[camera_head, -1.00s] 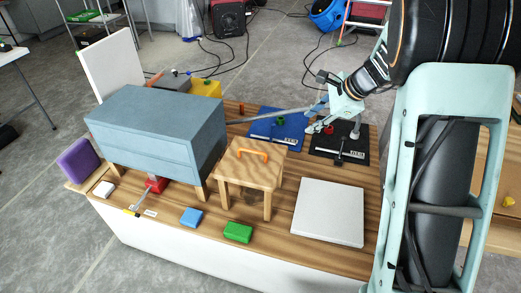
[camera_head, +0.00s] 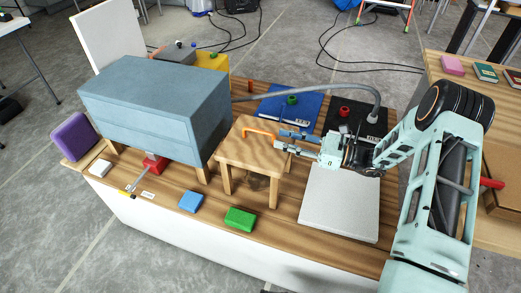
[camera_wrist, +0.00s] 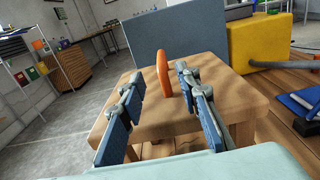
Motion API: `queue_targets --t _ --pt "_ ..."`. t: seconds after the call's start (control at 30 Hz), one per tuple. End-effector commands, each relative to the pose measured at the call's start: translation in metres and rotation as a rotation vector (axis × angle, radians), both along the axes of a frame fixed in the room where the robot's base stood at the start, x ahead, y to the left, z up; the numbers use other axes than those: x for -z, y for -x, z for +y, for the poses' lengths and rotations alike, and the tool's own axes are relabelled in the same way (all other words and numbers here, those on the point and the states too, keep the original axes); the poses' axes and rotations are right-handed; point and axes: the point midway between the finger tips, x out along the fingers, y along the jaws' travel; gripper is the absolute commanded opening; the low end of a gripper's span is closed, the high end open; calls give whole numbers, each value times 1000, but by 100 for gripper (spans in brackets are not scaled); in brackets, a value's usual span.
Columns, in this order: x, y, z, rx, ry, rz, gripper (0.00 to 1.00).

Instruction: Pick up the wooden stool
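The wooden stool (camera_head: 240,156) stands upright on the wooden table, just right of the grey-blue cabinet. An orange handle (camera_head: 260,133) rises from the top of its seat; it also shows in the wrist view (camera_wrist: 164,72). My gripper (camera_head: 279,139) is at the right side of the stool, just above the seat and close to the handle. In the wrist view its blue-padded fingers (camera_wrist: 160,108) are spread apart, with the handle ahead between them. The fingers look empty. I cannot tell from these frames whether a fingertip touches the handle.
The grey-blue cabinet (camera_head: 150,105) stands close to the stool's left. A white slab (camera_head: 340,205) lies under my arm. A green block (camera_head: 240,219) and a blue block (camera_head: 191,201) lie in front. Blue (camera_head: 288,112) and black (camera_head: 352,122) mats lie behind; a yellow box (camera_wrist: 260,45) stands beyond.

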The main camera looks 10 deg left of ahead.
Motion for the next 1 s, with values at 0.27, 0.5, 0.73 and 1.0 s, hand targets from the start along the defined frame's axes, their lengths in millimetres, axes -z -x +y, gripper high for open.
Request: queue_targets --t 0.27,0.5,0.73,1.0 --pt "0 -5 36 -3 4 0 30" --pt "-1 -11 63 -6 4 -1 30" --pt "-3 -16 87 -2 5 1 30" --pt "-3 -16 88 -1 5 1 27"
